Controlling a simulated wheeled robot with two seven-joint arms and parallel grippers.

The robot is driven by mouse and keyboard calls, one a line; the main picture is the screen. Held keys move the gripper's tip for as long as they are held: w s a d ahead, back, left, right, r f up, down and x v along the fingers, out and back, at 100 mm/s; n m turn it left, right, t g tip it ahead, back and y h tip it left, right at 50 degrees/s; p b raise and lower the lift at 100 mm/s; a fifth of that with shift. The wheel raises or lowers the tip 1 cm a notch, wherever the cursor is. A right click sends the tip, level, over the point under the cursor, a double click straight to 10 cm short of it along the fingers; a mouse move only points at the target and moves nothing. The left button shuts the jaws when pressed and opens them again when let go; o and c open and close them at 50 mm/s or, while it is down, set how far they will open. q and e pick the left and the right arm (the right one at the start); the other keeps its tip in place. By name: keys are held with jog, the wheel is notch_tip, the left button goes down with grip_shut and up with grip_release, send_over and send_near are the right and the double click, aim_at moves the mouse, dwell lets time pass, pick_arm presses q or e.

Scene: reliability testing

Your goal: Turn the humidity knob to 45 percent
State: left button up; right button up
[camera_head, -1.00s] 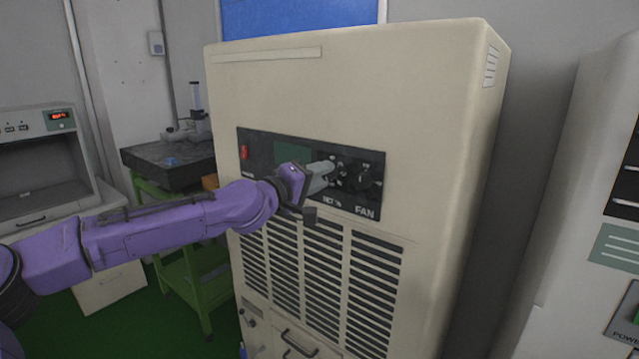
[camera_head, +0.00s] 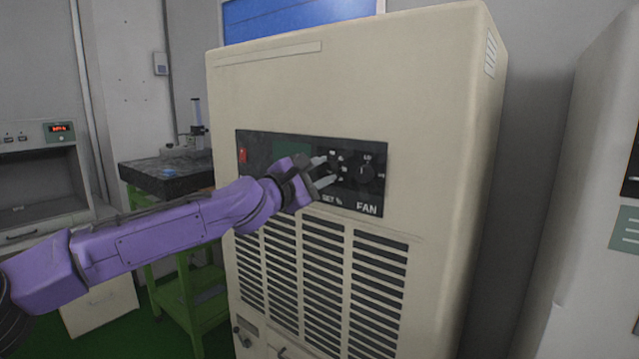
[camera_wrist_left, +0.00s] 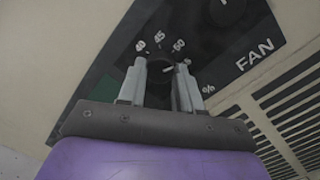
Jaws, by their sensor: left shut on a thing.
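The humidity knob (camera_wrist_left: 160,72) is a dark round knob on the black control panel (camera_head: 262,175) of a beige cabinet. Numbers stand around it in the left wrist view, and I read 40 and 45; the one to the right looks like 60. A small white mark shows on the knob, low and near its middle. My left gripper (camera_head: 325,171) is shut on the knob, with one grey finger on each side of it. The fingers (camera_wrist_left: 160,80) hide part of the knob and dial. My right gripper is not in view.
The fan knob (camera_head: 366,171) sits just right of the humidity knob. A red switch (camera_head: 242,156) is at the panel's left end. Vent slats (camera_head: 325,270) lie below. A green stand with a dark top (camera_head: 160,178) is left of the cabinet; another cabinet (camera_head: 590,200) stands right.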

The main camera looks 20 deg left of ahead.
pick_arm(q)
jog(key=n+b, duration=0.1)
jog(key=n, duration=0.1)
jog(key=n+b, duration=0.2)
jog(key=n, duration=0.1)
jog(key=shift+d+f+y, duration=0.1)
jog(key=shift+f+y, duration=0.1)
jog(key=shift+y, duration=0.1)
jog(key=n+b, duration=0.2)
jog(key=n, duration=0.2)
jog(key=shift+t+y, duration=0.3)
jog(key=n+b, duration=0.2)
jog(key=n, duration=0.1)
jog(key=shift+d+r+n, duration=0.1)
jog(key=shift+n, duration=0.2)
jog(key=shift+r+n+y+b, duration=0.15)
jog(key=shift+n+y+b, duration=0.35)
jog(key=shift+n, duration=0.5)
jog(key=shift+r+n, duration=0.1)
jog(key=shift+n, duration=0.2)
jog(key=shift+s, duration=0.1)
jog(key=o, duration=1)
jog(key=shift+o, duration=0.2)
